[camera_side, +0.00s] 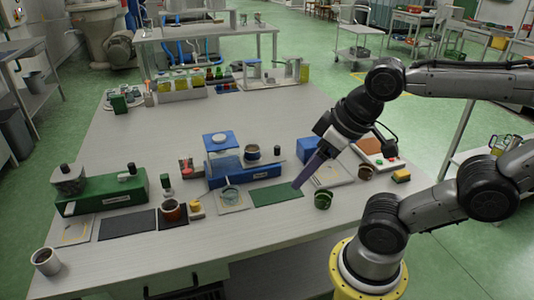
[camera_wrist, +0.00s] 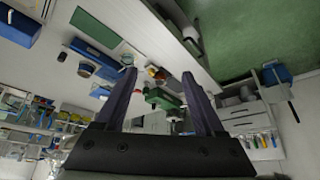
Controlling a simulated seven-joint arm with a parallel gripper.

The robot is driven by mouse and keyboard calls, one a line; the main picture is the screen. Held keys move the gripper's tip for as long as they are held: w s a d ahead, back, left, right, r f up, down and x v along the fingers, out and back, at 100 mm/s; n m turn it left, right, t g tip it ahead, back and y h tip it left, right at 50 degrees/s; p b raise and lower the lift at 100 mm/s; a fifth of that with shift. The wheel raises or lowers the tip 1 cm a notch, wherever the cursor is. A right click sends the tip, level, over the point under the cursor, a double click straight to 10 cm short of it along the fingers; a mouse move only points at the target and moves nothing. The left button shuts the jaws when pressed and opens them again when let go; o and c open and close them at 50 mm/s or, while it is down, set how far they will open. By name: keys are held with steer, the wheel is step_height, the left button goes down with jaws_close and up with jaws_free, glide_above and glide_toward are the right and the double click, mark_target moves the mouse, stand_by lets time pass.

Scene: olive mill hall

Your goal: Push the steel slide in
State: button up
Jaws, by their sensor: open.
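A small pale metal tab (camera_side: 70,208) shows at the left front of the green machine (camera_side: 115,192); it may be the steel slide, but it is too small to be sure. The green machine carries a glass jar and black knobs. It also shows, small, in the wrist view (camera_wrist: 165,98), between my fingers in the picture. My gripper (camera_side: 297,187) points down and left over the right side of the table, above the green mat and well away from the green machine. In the wrist view its two fingers (camera_wrist: 158,74) stand apart with nothing held between them.
A blue machine (camera_side: 265,174) with a clear box stands mid-table. A green mat (camera_side: 277,196), a green cup (camera_side: 323,200), a dark mat (camera_side: 128,223) and a cup of brown liquid (camera_side: 172,211) lie along the front. A metal cup (camera_side: 45,261) stands at the left front corner.

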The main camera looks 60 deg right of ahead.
steer(key=shift+m, duration=0.6)
steer(key=w+r, duration=0.1)
steer(key=r, duration=0.1)
steer(key=w+r, duration=0.2)
steer(key=w+d+r, duration=0.1)
steer(key=w+r, duration=0.1)
steer(key=shift+w+d+r, duration=0.1)
steer(key=shift+w+r, duration=0.05)
steer(key=shift+r, duration=0.2)
steer(key=shift+c, duration=0.4)
steer(key=w+d+r+m+g+h, duration=0.15)
steer(key=w+d+m, duration=0.35)
steer(key=w+d, duration=0.95)
steer(key=m+g+y, duration=0.2)
steer(key=m+g, duration=0.2)
glide_above(277, 147)
step_height(277, 147, down, 17)
steer(key=shift+h, duration=0.25)
step_height(277, 147, down, 13)
steer(key=shift+d+f, duration=0.1)
jaws_close()
